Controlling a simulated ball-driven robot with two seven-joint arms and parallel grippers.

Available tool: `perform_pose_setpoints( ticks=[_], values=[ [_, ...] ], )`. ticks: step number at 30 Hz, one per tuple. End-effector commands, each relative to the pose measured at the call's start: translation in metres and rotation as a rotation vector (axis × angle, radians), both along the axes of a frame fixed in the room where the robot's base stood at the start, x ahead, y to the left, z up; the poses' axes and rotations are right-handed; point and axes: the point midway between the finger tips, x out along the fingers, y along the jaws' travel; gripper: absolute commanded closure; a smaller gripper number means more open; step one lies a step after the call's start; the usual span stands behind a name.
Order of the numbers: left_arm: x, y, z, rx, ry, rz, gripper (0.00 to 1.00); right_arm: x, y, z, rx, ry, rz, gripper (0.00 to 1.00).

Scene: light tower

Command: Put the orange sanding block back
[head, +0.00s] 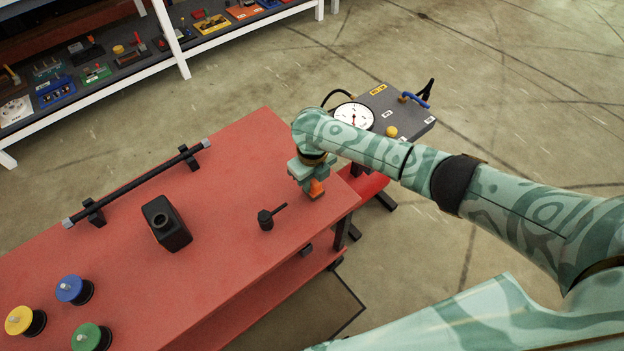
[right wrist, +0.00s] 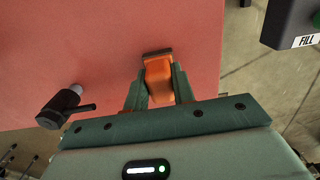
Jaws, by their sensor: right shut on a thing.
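The orange sanding block (right wrist: 158,82) is between the fingers of my right gripper (right wrist: 158,88) in the right wrist view. It has a dark strip along its far end. In the head view the orange block (head: 317,187) shows just below my right gripper (head: 312,184), over the right end of the red table (head: 240,180). My right gripper is shut on the block. I cannot tell whether the block touches the tabletop. My left gripper is not in view.
A small black tool with a handle (head: 266,219) stands near the gripper. A black box with a round opening (head: 166,224), a black bar on supports (head: 140,183) and coloured knobs (head: 74,290) are further left. A grey gauge panel (head: 408,123) stands beyond the table's right end.

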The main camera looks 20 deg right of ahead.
Motion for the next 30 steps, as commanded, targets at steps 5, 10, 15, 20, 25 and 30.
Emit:
perform_pose_setpoints(
  ticks=[5,10,15,20,25,30],
  values=[
    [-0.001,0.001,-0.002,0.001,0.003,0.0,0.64,0.0,0.0,-0.004,0.001,0.001,0.0,0.96],
    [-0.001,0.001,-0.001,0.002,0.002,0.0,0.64,0.0,0.0,-0.003,0.0,0.0,0.0,0.53],
    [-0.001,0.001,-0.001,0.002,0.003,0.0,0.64,0.0,0.0,-0.003,0.0,0.0,0.0,0.53],
    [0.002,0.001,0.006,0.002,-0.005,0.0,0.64,0.0,0.0,0.011,-0.001,-0.004,0.001,0.53],
    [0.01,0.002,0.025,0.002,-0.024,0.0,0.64,0.001,0.001,0.051,0.001,-0.007,0.001,0.53],
    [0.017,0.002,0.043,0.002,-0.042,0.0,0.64,0.001,0.001,0.091,0.001,-0.006,0.0,0.53]
  ],
)
